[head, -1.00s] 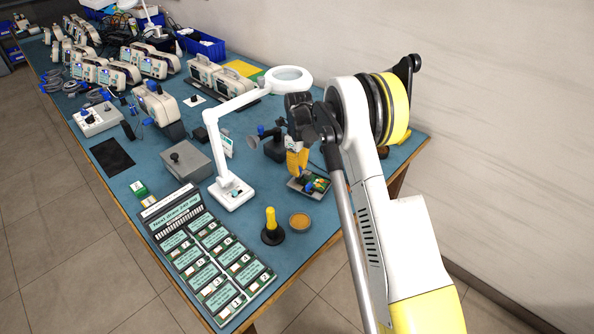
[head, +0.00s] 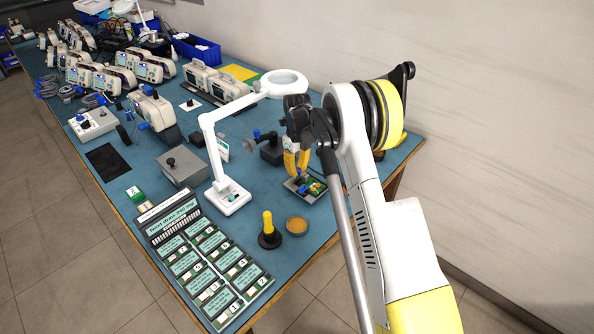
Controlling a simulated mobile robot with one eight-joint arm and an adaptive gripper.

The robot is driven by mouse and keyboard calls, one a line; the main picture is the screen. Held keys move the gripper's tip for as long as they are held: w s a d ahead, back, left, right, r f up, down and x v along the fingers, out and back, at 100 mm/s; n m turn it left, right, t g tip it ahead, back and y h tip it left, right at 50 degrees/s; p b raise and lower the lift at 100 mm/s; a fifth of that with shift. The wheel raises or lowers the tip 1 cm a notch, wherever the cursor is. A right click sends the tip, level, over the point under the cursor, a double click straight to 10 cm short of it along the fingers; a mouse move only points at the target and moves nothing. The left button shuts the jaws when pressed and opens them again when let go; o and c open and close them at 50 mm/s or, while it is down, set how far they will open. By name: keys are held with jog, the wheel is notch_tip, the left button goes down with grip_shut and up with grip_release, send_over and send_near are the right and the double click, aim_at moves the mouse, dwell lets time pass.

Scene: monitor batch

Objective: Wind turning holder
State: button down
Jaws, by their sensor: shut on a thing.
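My gripper (head: 297,174) points down, with its yellow fingers over a small dark tray (head: 312,200) near the table's right edge. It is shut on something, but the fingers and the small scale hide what. Green, yellow and blue pieces (head: 313,187) lie in the tray, just under and beside the fingertips. Left of the gripper stands a dark block with a blue-grey disc on its side (head: 270,150). I cannot tell for certain which thing is the turning holder.
A white magnifier lamp (head: 232,195) stands left of the gripper, its ring close to my wrist. In front are a yellow-handled tool on a black base (head: 268,230), a round dish (head: 297,225) and a label panel (head: 210,265). Several monitors (head: 130,75) fill the far left.

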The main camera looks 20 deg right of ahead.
jog(key=c, duration=1.3)
grip_release()
jog(key=shift+d, duration=0.1)
